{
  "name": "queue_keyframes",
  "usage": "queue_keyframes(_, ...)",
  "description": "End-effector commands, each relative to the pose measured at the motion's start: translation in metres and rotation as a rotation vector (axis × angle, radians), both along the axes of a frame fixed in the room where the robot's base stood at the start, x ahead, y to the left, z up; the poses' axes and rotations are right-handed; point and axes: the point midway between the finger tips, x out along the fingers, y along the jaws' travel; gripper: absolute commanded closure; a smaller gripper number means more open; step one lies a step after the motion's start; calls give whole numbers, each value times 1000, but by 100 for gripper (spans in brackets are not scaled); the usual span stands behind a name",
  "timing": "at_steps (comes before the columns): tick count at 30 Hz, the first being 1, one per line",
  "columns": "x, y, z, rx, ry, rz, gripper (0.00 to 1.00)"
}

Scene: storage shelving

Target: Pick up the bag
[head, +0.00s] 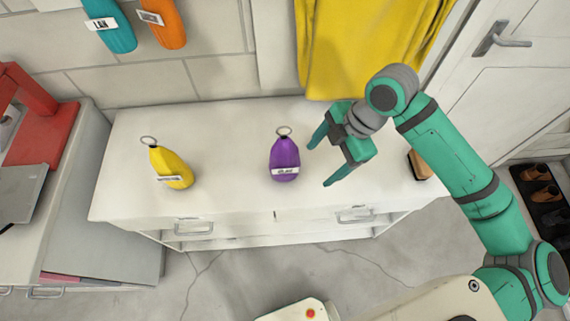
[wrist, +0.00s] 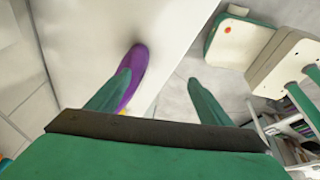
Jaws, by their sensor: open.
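A purple bag (head: 284,158) with a white label and a ring on top stands on the white cabinet top (head: 235,135). A yellow bag (head: 172,168) of similar shape, also with a label and ring, stands to its left. Which one the task means is not marked. My gripper (head: 322,161) is open and empty, just right of the purple bag, with its fingers pointing toward it. In the wrist view my gripper (wrist: 160,78) shows both fingers spread; the purple bag (wrist: 138,62) lies beyond the left finger, which partly hides it. I see no contact.
A teal bag (head: 110,28) and an orange bag (head: 163,25) hang at the wall. A yellow cloth (head: 365,45) hangs behind my gripper. A brown object (head: 420,165) sits at the cabinet's right end, partly behind my arm. The cabinet top between the bags is clear.

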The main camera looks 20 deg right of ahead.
Motion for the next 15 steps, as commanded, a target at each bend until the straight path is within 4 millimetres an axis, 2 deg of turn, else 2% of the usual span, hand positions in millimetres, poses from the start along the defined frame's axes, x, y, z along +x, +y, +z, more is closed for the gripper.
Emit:
queue_keyframes(3, 23, 13, 7, 23, -21, -63, 27)
queue_keyframes(8, 46, 27, 13, 53, -39, -132, 27)
queue_keyframes(11, 52, 32, 7, 60, -43, -151, 27)
queue_keyframes(15, 55, 37, -12, 61, -42, -157, 27)
